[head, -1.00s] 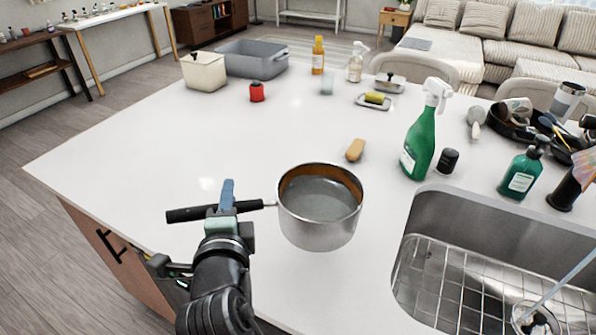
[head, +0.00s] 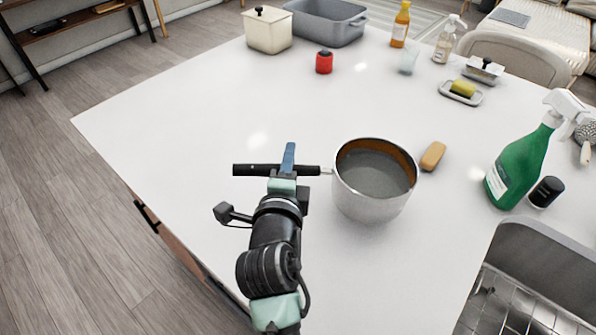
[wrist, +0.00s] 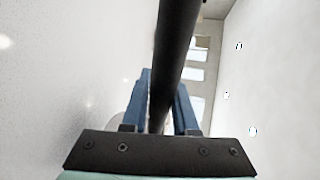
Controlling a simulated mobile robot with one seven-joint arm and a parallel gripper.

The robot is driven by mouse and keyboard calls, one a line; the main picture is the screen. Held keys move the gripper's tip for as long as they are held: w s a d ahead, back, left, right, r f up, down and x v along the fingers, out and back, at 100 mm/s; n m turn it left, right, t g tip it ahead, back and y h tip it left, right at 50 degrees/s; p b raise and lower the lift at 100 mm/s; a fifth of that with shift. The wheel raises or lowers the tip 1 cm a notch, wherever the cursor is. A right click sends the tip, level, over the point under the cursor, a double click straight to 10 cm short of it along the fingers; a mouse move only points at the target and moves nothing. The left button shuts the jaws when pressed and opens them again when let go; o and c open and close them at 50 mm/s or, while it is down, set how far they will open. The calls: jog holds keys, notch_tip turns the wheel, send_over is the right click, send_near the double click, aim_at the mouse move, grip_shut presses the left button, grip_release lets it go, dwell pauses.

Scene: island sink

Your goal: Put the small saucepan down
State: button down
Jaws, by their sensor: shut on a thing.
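The small saucepan (head: 372,206) is a silver pot with a brownish inner wall, a grey bottom and a black handle (head: 252,169) pointing left. It is upright over the near part of the white island counter (head: 200,120). I cannot tell whether its base touches the counter. My gripper (head: 288,162) is shut on the handle, left of the pot. In the wrist view the dark handle (wrist: 175,50) runs between the blue fingers (wrist: 160,105). The pot itself is mostly hidden there.
A tan sponge-like block (head: 433,156) lies just right of the saucepan. A green spray bottle (head: 520,165), a black jar (head: 546,192) and the sink (head: 545,265) are farther right. A red jar (head: 324,62) and a cream canister (head: 268,32) stand behind. The counter's left is clear.

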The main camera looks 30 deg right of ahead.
jog(key=shift+w+f, duration=0.1)
jog(key=shift+f, duration=2.55)
jog(key=shift+f+b, duration=0.1)
jog(key=shift+b, duration=0.2)
jog(key=c, duration=0.7)
grip_release()
